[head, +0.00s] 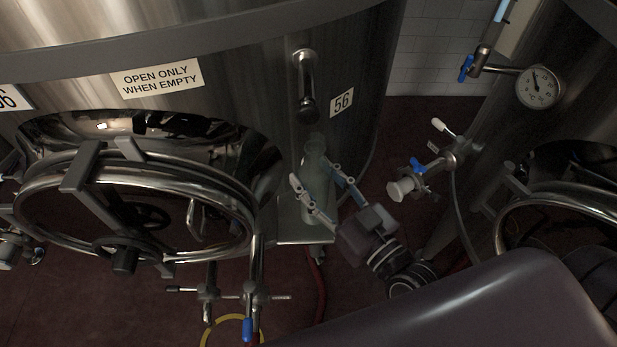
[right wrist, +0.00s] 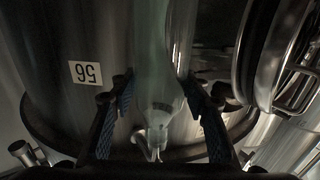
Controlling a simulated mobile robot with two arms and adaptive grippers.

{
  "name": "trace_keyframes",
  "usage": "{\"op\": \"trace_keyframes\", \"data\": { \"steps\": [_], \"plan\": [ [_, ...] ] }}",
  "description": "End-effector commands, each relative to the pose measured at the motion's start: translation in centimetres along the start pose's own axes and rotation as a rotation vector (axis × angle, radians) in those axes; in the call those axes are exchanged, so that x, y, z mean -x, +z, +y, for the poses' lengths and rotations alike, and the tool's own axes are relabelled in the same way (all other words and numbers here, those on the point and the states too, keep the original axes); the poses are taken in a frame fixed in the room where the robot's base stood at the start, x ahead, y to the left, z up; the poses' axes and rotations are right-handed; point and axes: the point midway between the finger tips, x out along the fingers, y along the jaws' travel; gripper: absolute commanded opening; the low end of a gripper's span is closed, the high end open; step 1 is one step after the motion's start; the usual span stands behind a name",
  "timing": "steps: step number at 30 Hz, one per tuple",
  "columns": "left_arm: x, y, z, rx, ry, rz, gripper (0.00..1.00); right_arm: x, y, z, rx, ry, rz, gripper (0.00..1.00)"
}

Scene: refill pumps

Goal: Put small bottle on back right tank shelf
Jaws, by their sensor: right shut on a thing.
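The small bottle (head: 316,172) is pale greenish and see-through, and stands about upright in front of the steel tank marked 56. My right gripper (head: 318,184) is shut on it, with one finger on each side of its body. In the right wrist view the bottle (right wrist: 160,62) shows between the blue-padded fingers of my right gripper (right wrist: 158,98). A small metal tank shelf (head: 290,229) juts out from the tank under the bottle. I cannot tell whether the bottle's base touches it. My left gripper is not in view.
A round hatch (head: 240,225) with a steel rim is left of the shelf. A tap handle (head: 306,90) hangs from the tank above the bottle. A second tank with a gauge (head: 538,87) and a valve (head: 402,188) stands at right. Pipe fittings (head: 253,296) stick up below.

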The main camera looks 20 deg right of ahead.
Motion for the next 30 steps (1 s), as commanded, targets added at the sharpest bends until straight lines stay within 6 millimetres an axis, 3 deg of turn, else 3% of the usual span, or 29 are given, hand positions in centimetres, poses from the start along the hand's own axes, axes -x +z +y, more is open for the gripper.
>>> {"op": "trace_keyframes", "data": {
  "steps": [3, 7, 19, 30],
  "plan": [
    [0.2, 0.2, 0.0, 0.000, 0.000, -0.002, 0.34, -1.7, -0.2, 0.1, 0.000, 0.003, 0.006, 0.04],
    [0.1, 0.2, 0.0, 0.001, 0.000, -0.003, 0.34, -2.4, -0.1, 0.0, 0.000, 0.001, 0.004, 0.04],
    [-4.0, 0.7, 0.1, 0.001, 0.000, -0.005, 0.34, -2.4, 3.5, 0.1, 0.001, 0.002, 0.003, 0.04],
    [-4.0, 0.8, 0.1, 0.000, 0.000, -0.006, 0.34, -2.4, 3.5, 0.1, 0.001, 0.002, 0.002, 0.04]
  ]
}}
